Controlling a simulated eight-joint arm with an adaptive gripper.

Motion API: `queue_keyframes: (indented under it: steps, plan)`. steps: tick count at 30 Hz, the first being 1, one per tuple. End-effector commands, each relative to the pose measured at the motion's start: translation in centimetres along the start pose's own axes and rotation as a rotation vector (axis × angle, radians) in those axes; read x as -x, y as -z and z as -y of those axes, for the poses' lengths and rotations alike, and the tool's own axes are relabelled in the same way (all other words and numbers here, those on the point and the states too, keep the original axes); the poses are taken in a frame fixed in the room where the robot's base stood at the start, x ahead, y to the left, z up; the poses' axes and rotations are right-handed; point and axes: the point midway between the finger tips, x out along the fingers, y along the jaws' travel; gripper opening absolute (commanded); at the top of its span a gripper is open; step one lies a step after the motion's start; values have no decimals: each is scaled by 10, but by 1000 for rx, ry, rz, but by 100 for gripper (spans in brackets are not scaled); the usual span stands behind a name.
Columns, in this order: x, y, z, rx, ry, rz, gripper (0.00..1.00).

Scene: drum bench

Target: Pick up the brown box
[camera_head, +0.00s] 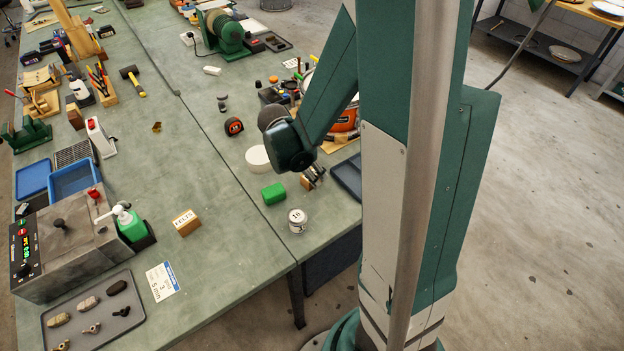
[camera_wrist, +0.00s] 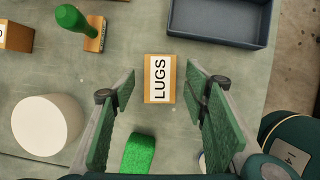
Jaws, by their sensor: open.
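A small brown box labelled LUGS (camera_wrist: 160,80) lies on the green bench, centred between the fingers in the wrist view. In the head view, part of this box (camera_head: 305,182) shows beside the fingertips; the rest is hidden. My gripper (camera_wrist: 160,92) is open, with one finger to each side of the box and a visible gap on both sides. In the head view my gripper (camera_head: 314,176) is low over the bench near its right edge. I cannot tell its exact height. Another brown box, labelled FELTS (camera_head: 186,222), stands farther left.
A green block (camera_head: 273,193) and a white cylinder (camera_head: 257,158) are left of my gripper. A lidded jar (camera_head: 297,220) stands in front. A dark tray (camera_wrist: 222,42) and a green-handled stamp (camera_wrist: 82,22) lie beyond the LUGS box. The bench's middle is mostly clear.

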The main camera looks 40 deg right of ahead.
Motion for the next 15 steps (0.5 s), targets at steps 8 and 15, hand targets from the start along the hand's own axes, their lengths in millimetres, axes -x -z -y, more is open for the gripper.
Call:
queue_keyframes:
  steps: [8, 15]
  plan:
    - [-22, 1, 0, 0, 0, 0, 45]
    - [-25, 0, 0, 0, 0, 0, 45]
